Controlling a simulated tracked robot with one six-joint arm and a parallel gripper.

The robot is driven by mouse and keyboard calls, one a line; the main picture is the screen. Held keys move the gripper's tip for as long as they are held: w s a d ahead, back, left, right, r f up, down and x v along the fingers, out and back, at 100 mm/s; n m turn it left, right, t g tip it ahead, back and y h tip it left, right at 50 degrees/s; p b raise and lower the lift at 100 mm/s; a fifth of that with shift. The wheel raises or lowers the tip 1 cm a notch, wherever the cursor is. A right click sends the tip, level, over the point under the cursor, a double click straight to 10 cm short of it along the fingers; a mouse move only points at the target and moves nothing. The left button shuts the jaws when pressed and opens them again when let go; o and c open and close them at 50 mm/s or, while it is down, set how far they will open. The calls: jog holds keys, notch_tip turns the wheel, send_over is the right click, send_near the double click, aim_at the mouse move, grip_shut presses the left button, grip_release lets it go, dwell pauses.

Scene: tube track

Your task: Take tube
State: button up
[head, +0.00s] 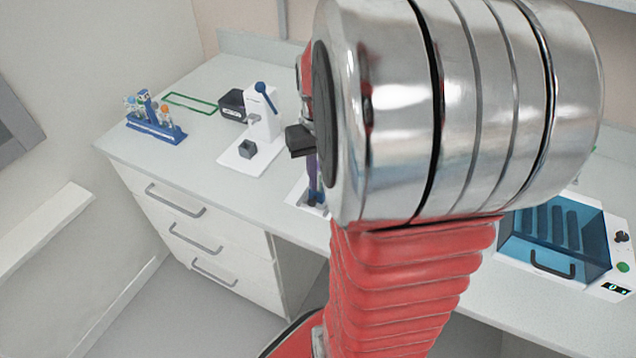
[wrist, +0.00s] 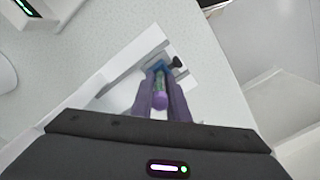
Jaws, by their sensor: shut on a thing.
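In the wrist view, a tube with a purple cap (wrist: 160,101) and a greenish body sits between the two long fingers of my gripper (wrist: 160,92). My gripper is shut on it. The tube's far end is by a blue part of a white fixture (wrist: 108,78) with a black knob (wrist: 176,62); I cannot tell whether it is seated there. In the head view, my gripper (head: 313,182) points down over the white fixture (head: 296,197) on the bench. My arm hides much of the gripper and the tube there.
A blue rack (head: 158,130) with several tubes stands at the bench's left, near a green outline (head: 190,103). A black box (head: 235,106) and a white press with a blue lever (head: 262,103) stand left of my gripper. A blue-lidded machine (head: 553,238) is right.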

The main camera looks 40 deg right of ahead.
notch_tip(320, 180, up, 10)
dwell(0.7)
dwell(0.4)
